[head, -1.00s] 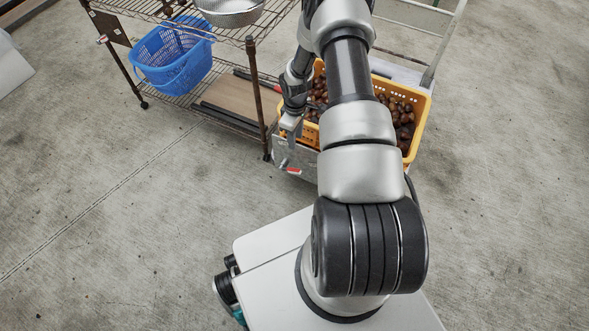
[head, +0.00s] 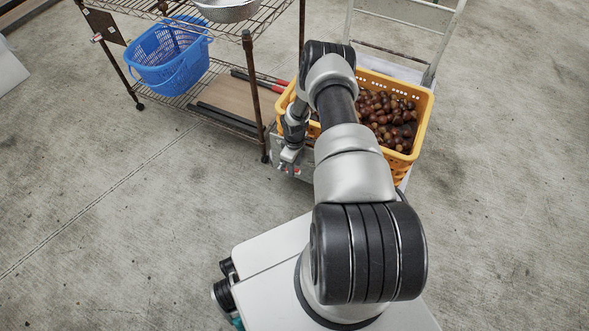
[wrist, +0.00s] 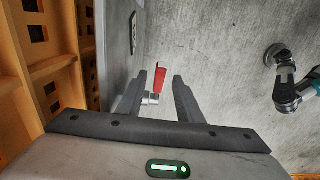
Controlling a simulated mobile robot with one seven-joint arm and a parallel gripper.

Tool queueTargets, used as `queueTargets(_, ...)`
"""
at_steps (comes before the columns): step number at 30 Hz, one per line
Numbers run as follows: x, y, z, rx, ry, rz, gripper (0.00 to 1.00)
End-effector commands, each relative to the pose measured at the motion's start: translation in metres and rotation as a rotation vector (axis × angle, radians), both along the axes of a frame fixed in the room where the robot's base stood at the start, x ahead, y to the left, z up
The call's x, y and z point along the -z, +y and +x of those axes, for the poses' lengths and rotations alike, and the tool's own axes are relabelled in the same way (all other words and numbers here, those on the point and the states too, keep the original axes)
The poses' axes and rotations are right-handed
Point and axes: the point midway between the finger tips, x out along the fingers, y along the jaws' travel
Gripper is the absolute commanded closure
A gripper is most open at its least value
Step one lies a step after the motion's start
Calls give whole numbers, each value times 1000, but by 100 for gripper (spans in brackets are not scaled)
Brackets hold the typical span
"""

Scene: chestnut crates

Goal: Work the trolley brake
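The trolley (head: 424,72) has a light frame and carries a yellow crate (head: 421,120) of chestnuts. In the wrist view its grey side wall (wrist: 117,40) runs along the left. A red brake lever (wrist: 160,78) on a pale metal mount sticks out by the wall's lower edge. My gripper (wrist: 159,74) is open, with one dark finger on each side of the lever in that picture. I cannot tell whether either finger touches it. In the head view my gripper (head: 288,166) is low at the trolley's near left corner, and the lever is mostly hidden there.
A wire shelf rack (head: 258,90) stands close on the left, its rusty post near my gripper. It holds a blue basket (head: 170,60), a metal colander (head: 228,10) and a brown board (head: 245,92). The concrete floor at left and right is clear.

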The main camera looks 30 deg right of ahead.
Motion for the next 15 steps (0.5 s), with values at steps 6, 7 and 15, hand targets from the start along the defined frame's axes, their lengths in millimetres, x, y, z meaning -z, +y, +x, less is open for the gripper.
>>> queueTargets(6,13,0,0,0,0,0,67)
queueTargets(7,13,0,0,0,0,0,67)
queueTargets(15,13,0,0,0,0,0,77)
